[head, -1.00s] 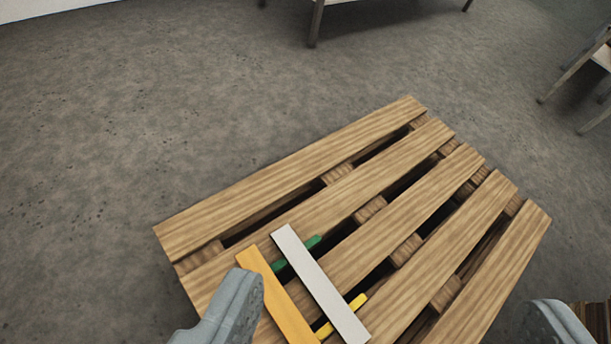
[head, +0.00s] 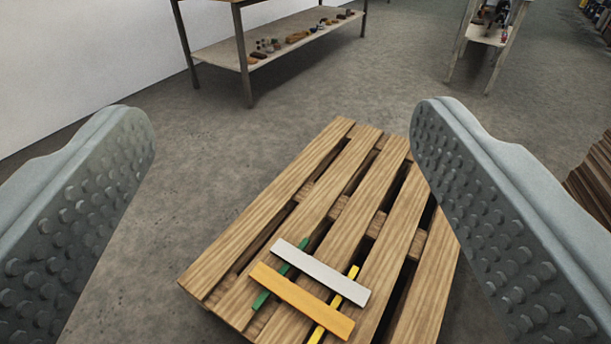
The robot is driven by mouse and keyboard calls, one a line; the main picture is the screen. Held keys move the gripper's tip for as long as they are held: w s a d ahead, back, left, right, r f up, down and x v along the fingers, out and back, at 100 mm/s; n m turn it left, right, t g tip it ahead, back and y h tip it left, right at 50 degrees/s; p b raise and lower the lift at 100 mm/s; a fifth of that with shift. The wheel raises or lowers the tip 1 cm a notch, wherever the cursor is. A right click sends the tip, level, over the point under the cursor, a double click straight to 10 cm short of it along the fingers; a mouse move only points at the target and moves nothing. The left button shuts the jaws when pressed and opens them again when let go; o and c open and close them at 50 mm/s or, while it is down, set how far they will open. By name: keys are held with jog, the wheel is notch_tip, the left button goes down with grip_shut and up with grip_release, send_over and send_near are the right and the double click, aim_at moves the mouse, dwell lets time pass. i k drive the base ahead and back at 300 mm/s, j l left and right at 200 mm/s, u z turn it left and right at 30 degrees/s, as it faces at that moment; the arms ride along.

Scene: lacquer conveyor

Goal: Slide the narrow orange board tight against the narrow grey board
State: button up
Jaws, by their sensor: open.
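The narrow orange board (head: 301,302) lies near the front of the wooden pallet. The narrow grey board (head: 320,272), pale in colour, lies just beyond it and roughly parallel, with a clear gap between them. A green strip (head: 267,293) and a yellow strip (head: 328,315) run crosswise beneath both boards. My gripper (head: 278,140) is open and empty, its two grey studded fingers wide apart at the left and right of the view. The fingers appear nearer to the camera than the boards and do not touch them.
The slatted pallet (head: 335,150) sits on a bare grey floor with open gaps between its slats. A shelved table (head: 215,60) with small items stands at the back, and another stand (head: 488,38) at the back right. Brown stacked material (head: 595,190) is at the right edge.

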aim_at(326, 316)
jog(key=k+j+z, duration=0.1)
jog(key=k, duration=0.5)
jog(key=k+j+z, duration=0.1)
jog(key=k+j, duration=0.2)
jog(key=k, duration=0.3)
